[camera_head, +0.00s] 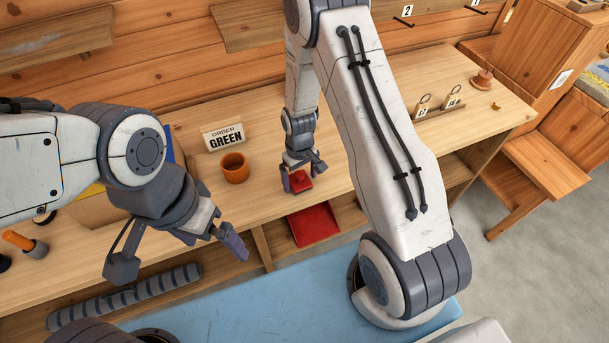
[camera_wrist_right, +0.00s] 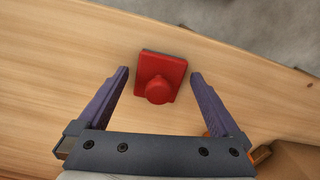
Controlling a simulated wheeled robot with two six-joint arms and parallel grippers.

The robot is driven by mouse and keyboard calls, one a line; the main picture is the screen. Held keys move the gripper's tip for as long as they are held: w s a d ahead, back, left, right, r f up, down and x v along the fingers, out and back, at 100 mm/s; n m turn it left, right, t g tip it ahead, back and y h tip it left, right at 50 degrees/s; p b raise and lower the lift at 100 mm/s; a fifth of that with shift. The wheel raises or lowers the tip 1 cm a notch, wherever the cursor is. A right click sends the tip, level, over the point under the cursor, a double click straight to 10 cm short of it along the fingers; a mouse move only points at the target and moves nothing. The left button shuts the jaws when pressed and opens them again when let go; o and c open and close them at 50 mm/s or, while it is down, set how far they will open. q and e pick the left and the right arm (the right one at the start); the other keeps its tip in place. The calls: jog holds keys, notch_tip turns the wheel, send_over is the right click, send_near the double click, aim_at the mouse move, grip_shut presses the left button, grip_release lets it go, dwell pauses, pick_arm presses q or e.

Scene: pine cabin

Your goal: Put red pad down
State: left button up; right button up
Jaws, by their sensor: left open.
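The red pad (camera_head: 301,181), a square block with a round knob, rests on the wooden bench top near its front edge. It also shows in the right wrist view (camera_wrist_right: 160,78), knob toward the camera. My right gripper (camera_head: 303,171) is above the pad. Its two fingers are spread on either side of the pad, with a gap at each side, and hold nothing. My left gripper (camera_head: 235,243) is open and empty in front of the bench, left of the pad.
A red panel (camera_head: 314,224) shows in the shelf below the pad. The bench between cup and pad is clear.

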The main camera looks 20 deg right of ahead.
aim_at(300, 175)
jog(key=shift+r, duration=0.1)
jog(key=shift+r, duration=0.25)
notch_tip(300, 175, up, 10)
jog(key=shift+r+b, duration=0.15)
jog(key=shift+b, duration=0.85)
jog(key=shift+r, duration=0.7)
